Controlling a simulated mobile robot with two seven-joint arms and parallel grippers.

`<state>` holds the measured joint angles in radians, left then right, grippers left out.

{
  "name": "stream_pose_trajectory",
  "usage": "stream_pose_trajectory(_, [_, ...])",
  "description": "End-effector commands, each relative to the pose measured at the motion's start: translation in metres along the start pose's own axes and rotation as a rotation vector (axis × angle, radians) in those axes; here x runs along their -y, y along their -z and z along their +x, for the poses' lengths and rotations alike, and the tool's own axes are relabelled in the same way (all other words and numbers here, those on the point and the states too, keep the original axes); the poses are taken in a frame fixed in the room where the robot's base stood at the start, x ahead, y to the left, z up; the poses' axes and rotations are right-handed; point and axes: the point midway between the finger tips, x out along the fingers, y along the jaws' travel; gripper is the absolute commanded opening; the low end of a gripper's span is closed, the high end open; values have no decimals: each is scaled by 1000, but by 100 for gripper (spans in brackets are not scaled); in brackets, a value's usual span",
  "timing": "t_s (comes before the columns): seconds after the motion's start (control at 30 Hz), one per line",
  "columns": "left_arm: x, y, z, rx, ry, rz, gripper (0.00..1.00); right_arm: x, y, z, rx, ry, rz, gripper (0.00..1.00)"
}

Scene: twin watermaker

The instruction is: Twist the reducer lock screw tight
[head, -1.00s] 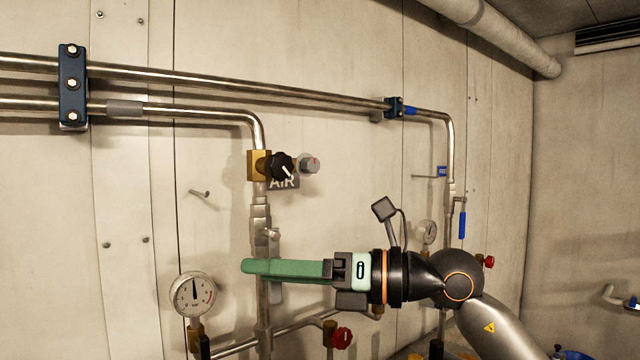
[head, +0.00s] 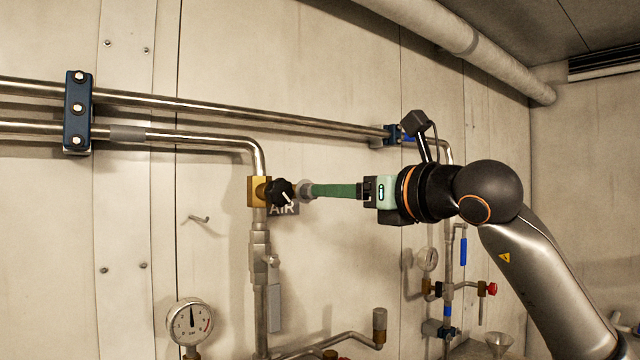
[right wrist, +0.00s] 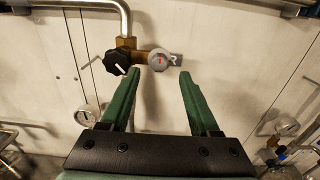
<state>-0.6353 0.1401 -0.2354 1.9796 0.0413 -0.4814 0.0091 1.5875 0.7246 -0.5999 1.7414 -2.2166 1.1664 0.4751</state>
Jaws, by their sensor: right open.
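The reducer's brass block (head: 258,191) sits on a steel pipe on the wall. A black knob with a white pointer (head: 282,192) sticks out of it. To its right is a small grey round knob, which I take for the lock screw (head: 305,188); the fingertips partly hide it. In the right wrist view the grey lock screw (right wrist: 158,60) has a red mark and lies between and just beyond the fingertips. My right gripper (head: 314,190), with green fingers, is open and empty, level with the screw. I cannot tell whether it touches. My left gripper is out of view.
An AIR sign (head: 284,209) is behind the black knob. A pressure gauge (head: 190,322) is at the lower left. Steel pipes (head: 230,110) run above the gripper. Valves with a red handle (head: 491,289) and a blue lever (head: 463,251) are below my right arm.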

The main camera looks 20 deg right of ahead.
Motion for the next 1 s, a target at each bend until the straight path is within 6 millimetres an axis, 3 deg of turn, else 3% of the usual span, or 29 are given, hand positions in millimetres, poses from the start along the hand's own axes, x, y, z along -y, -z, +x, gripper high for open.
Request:
stream_pose_trajectory(0.1, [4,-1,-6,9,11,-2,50,-1,-2,23,-2,-2,1,62])
stream_pose_trajectory(0.3, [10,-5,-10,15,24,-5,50,-1,-1,47,0,-2,1,62])
stream_pose_trajectory(0.7, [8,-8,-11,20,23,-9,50,0,0,53,1,-1,-1,61])
stream_pose_trajectory(1.0, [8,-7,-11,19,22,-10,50,0,0,53,1,-1,-1,28])
